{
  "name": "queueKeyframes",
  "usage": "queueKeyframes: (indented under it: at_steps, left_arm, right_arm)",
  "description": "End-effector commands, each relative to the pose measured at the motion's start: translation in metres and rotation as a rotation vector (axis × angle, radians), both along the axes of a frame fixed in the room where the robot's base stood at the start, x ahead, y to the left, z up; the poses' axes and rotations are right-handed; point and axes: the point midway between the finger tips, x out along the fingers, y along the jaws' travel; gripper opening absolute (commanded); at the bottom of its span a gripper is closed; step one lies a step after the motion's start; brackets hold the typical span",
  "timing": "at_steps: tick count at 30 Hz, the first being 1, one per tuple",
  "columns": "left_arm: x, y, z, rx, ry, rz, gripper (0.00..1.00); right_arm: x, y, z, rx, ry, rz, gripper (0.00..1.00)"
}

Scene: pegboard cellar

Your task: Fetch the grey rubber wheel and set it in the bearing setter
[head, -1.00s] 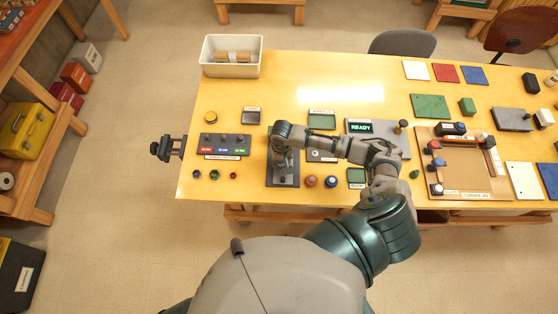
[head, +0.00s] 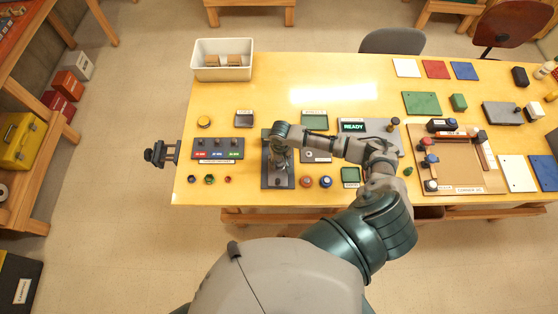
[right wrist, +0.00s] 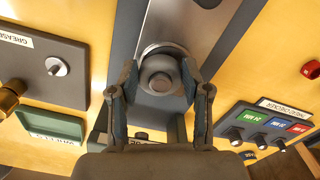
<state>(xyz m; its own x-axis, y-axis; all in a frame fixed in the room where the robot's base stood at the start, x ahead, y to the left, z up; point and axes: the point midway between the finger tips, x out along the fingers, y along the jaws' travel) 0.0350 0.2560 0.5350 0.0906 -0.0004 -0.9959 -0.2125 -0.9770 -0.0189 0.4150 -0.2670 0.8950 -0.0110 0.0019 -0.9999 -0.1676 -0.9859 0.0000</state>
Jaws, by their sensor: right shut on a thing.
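My right gripper (right wrist: 162,88) is shut on a round grey piece, which looks like the grey rubber wheel (right wrist: 158,82), in the right wrist view. A pale ring shows around the piece's far side; I cannot tell whether the piece rests in it or hangs just above. Below is a dark station with a metal face (right wrist: 185,25), apparently the bearing setter. In the head view its dark base (head: 278,183) lies near the table's front edge, and my right gripper (head: 279,162) is over it, hiding its middle. My left gripper is not in view.
Left of the station is a panel with several knobs (head: 218,149); right of it are small round pieces (head: 326,182) and a green tray (head: 351,175). A READY display (head: 354,127) stands behind my right arm. A white bin (head: 222,74) is at the back left. The back middle is clear.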

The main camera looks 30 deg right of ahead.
Motion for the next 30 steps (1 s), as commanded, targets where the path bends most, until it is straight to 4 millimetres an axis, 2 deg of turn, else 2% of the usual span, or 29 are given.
queueKeyframes:
  at_steps: [6, 11, 12, 15, 22, 23, 25, 30]
  left_arm:
    - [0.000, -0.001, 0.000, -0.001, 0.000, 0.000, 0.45]
    - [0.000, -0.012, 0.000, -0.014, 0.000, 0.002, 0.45]
    - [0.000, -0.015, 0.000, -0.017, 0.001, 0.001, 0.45]
    - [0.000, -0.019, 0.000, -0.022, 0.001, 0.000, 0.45]
    - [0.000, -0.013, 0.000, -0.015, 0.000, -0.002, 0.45]
    - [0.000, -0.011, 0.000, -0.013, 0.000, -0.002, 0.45]
    - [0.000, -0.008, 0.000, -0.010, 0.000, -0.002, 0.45]
    - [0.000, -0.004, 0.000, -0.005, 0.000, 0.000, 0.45]
  right_arm:
    - [0.000, -0.002, -0.001, 0.001, 0.000, 0.000, 0.02]
    - [0.000, 0.001, 0.000, 0.000, 0.000, 0.000, 0.02]
    - [0.000, 0.001, 0.000, 0.000, 0.000, 0.000, 0.50]
    - [0.000, 0.003, 0.000, -0.002, 0.000, 0.000, 0.75]
    - [0.000, 0.003, 0.001, -0.003, 0.000, 0.000, 0.77]
    - [0.000, 0.003, 0.000, -0.003, 0.001, 0.000, 0.79]
    - [0.000, 0.002, 0.000, -0.002, 0.000, 0.000, 0.97]
    - [0.000, 0.000, 0.000, -0.001, 0.000, 0.000, 0.98]
